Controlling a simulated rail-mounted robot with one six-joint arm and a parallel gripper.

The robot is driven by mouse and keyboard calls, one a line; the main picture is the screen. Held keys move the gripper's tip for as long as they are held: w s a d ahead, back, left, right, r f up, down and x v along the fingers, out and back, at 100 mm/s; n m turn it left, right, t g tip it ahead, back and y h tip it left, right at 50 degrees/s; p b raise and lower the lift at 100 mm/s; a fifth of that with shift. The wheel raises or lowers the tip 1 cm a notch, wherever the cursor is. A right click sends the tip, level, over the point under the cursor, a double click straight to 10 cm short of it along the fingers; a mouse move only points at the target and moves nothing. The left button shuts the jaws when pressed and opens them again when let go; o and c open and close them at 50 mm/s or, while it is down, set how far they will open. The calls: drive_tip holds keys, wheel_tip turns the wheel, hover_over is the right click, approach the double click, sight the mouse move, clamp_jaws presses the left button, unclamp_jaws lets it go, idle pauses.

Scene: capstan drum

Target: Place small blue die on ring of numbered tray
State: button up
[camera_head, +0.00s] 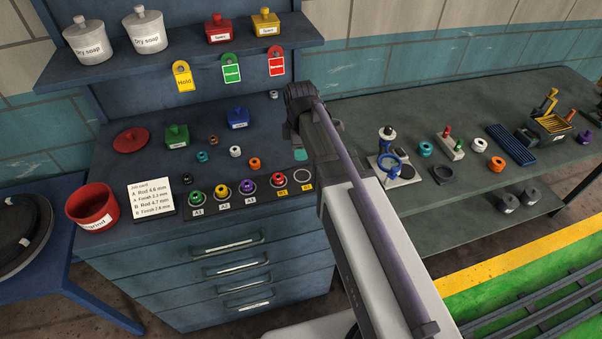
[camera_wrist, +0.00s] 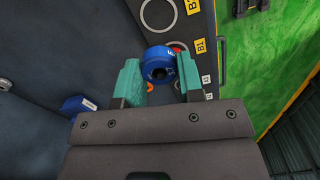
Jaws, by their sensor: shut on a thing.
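The small blue die (camera_wrist: 157,62) is a round blue piece with a dark hole and white marking, held between the teal fingers of my gripper (camera_wrist: 161,80) in the wrist view. In the head view my arm hides the die, and only a teal part of my gripper (camera_head: 300,155) shows. The numbered tray (camera_wrist: 205,22) has rings labelled A1 to B2. Green, yellow, purple and red dies sit on A1, A2, A3 and B1. The B2 ring (camera_head: 302,176) is empty; it also shows in the wrist view (camera_wrist: 158,12), beyond the held die.
A job card (camera_head: 151,198) and a red bowl (camera_head: 93,206) stand left of the tray. Several loose coloured rings, including an orange one (camera_head: 254,163), lie behind it. Green (camera_head: 177,136) and blue (camera_head: 237,118) lidded pots stand further back. A shelf overhangs the bench's back.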

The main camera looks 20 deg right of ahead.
drive_tip(key=b, duration=0.4)
hover_over(302, 175)
wheel_tip(302, 175, down, 5)
drive_tip(key=shift+f, duration=0.2)
drive_tip(key=shift+a+f, duration=0.1)
wheel_tip(302, 175, down, 4)
drive_tip(key=b, duration=0.3)
drive_tip(key=shift+b, duration=0.4)
drive_tip(key=shift+s+r+p, duration=0.1)
drive_tip(key=shift+r+p, duration=0.2)
drive_tip(key=shift+r, duration=0.1)
drive_tip(key=shift+f, duration=0.25)
drive_tip(key=o, duration=1)
drive_tip(key=shift+c, duration=0.2)
